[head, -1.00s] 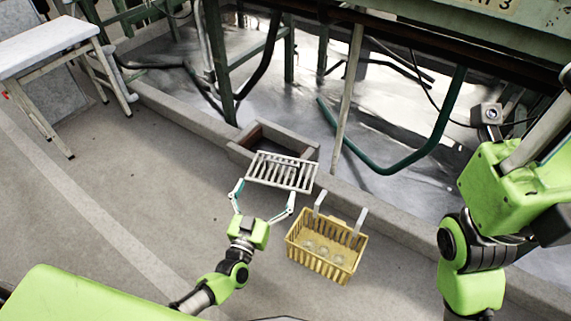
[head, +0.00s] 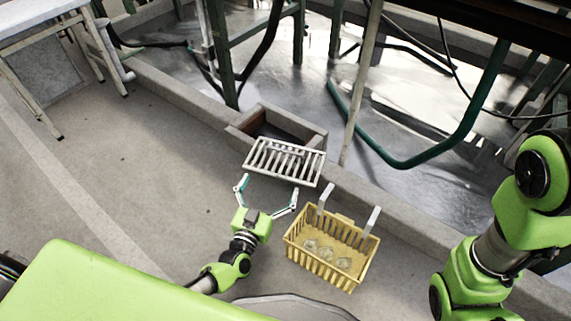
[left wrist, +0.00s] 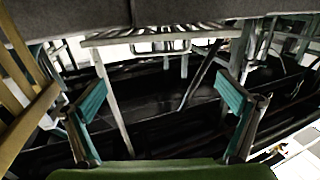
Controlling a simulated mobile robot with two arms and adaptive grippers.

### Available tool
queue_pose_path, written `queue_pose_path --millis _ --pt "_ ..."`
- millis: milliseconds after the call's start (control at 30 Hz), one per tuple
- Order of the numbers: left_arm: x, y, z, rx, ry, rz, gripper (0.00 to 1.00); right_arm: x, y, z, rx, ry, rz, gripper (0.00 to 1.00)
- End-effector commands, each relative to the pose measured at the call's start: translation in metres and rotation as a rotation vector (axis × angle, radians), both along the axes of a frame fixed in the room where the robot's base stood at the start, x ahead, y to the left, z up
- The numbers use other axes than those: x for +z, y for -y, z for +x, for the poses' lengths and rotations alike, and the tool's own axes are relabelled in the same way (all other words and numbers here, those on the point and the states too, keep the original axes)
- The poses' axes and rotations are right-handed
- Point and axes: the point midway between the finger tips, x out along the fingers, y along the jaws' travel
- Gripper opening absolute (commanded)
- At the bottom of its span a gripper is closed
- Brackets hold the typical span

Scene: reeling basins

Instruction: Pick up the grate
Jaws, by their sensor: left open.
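The grate (head: 284,161) is a pale grey barred panel. In the head view it lies tilted over the front part of a square concrete pit with a raised rim (head: 313,137). My left gripper (head: 268,187) is open and empty, just on the near side of the grate. Its two fingers are spread along the grate's near edge, with a small gap showing. In the left wrist view both fingers (left wrist: 162,95) stand wide apart with nothing held between them. I cannot make out the grate surely there. My right gripper is out of view.
A yellow basket (head: 330,276) with round pale things inside and two upright light strips stands right of my left gripper. Green frame legs and pipes (head: 405,162) stand beyond. A white-topped table (head: 38,12) is at upper left. Floor at left is clear.

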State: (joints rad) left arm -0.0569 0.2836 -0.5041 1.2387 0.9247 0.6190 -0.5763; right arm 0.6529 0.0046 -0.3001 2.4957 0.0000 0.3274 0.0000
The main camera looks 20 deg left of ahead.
Motion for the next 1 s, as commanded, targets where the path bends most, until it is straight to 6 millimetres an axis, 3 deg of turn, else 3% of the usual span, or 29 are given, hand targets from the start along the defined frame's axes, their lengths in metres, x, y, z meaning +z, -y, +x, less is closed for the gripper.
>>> queue_pose_path --millis 167,500,733,1000 --pt "-0.006 0.001 0.017 0.0 0.004 -0.001 1.0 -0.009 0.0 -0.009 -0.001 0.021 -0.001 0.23" --pt "-0.006 0.003 0.078 0.0 0.002 -0.001 1.0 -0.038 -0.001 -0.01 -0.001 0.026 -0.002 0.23" --pt "-0.006 0.003 0.091 0.0 0.001 -0.001 1.0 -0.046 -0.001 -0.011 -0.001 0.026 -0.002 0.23" --pt "-0.01 0.003 0.12 0.001 0.004 -0.002 1.0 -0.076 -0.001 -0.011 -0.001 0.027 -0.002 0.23"
